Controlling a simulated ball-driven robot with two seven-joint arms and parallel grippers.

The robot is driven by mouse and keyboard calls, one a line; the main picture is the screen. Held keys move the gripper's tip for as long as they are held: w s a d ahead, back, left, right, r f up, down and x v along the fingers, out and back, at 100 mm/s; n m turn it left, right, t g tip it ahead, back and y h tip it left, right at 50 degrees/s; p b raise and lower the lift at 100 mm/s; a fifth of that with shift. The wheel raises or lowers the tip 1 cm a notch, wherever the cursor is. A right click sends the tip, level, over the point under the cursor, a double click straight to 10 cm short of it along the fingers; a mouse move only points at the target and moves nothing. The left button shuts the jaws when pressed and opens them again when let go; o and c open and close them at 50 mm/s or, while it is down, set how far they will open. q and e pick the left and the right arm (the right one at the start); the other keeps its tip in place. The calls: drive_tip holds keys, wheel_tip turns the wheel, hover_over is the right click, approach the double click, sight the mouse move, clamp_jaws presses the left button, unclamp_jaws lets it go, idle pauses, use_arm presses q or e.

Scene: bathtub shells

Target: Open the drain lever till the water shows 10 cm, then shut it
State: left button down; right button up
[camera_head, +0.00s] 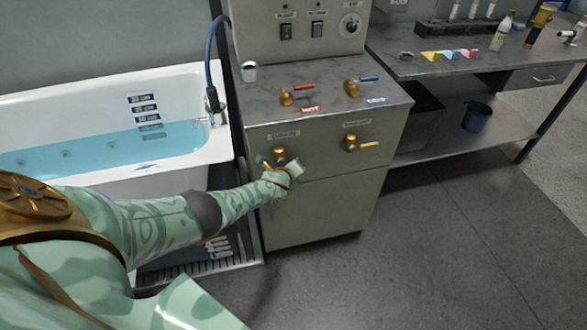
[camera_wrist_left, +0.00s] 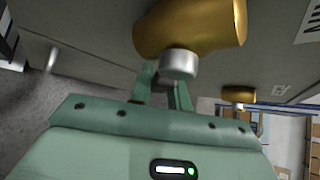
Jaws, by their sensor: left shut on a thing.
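The drain valve (camera_head: 279,153) is a brass fitting on the front of the grey cabinet, under a small label. My left gripper (camera_head: 266,162) is at this valve and shut on its drain lever, which the fingers mostly hide. In the left wrist view the brass valve body (camera_wrist_left: 190,25) with its pale round hub is just beyond my fingers (camera_wrist_left: 163,90). The bathtub (camera_head: 180,83) holds blue water (camera_head: 90,150). Several dark level plates (camera_head: 144,109) are on its inner wall; the water reaches the lower ones, but their numbers are too small to read surely. My right gripper is out of view.
A second brass valve with a yellow handle (camera_head: 362,145) is to the right on the cabinet (camera_head: 325,205). A bench (camera_head: 440,65) with bottles stands right. Floor in front is clear.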

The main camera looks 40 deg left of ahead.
use_arm(q)
drive_tip(key=shift+f, duration=0.1)
drive_tip(key=c, duration=1.3)
unclamp_jaws()
drive_tip(key=shift+s+d+r+p, duration=0.15)
drive_tip(key=shift+s+r+p, duration=0.15)
drive_tip(key=shift+r+p, duration=0.2)
drive_tip(key=shift+p+v, duration=5.4)
drive_tip(key=shift+v, duration=2.25)
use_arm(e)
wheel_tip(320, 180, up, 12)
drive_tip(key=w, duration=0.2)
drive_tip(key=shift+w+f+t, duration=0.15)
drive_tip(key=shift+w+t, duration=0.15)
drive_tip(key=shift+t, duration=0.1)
use_arm(q)
drive_tip(key=shift+s+f, duration=0.15)
drive_tip(key=shift+f, duration=0.05)
